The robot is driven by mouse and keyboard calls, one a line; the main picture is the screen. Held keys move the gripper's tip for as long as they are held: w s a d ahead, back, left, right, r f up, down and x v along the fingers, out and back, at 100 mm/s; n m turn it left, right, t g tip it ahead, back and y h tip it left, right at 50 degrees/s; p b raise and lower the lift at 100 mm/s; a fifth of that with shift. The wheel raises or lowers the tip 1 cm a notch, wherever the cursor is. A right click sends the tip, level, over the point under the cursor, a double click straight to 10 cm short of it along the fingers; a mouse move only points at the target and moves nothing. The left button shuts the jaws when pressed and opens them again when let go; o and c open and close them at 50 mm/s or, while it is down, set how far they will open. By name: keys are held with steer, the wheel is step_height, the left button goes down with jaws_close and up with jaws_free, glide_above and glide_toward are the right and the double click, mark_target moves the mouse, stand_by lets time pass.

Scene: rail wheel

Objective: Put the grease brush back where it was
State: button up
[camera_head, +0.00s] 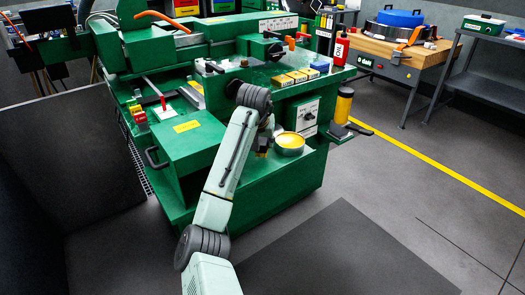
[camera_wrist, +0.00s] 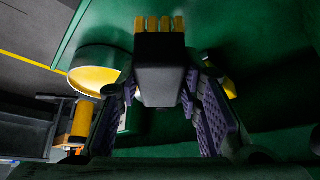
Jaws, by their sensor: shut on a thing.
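My gripper (camera_wrist: 160,98) is shut on the grease brush (camera_wrist: 160,62), a dark block with a row of yellow bristles at its far end. Purple-padded fingers flank the brush. In the head view my gripper (camera_head: 268,137) is low over the green machine's front ledge, left of a round tin of yellow grease (camera_head: 290,142). The brush is small and dark there, partly hidden by my arm. In the wrist view the tin (camera_wrist: 97,72) is left of the brush, apart from it.
A yellow canister (camera_head: 343,106) stands on a small side shelf right of the tin. A green box (camera_head: 185,140) lies left of my arm. Right floor is clear.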

mark_target(262, 150)
steer(key=shift+f+p, duration=0.35)
steer(key=shift+f, duration=1.5)
steer(key=shift+f, duration=0.2)
steer(key=o, duration=1)
steer(key=shift+o, duration=0.2)
steer(key=shift+s+r, duration=0.2)
steer(key=shift+r, duration=0.25)
steer(key=d+b+v, duration=0.1)
steer(key=b+v, duration=0.1)
steer(key=v, duration=0.9)
steer(key=shift+a+r, duration=0.2)
steer(key=shift+a, duration=0.3)
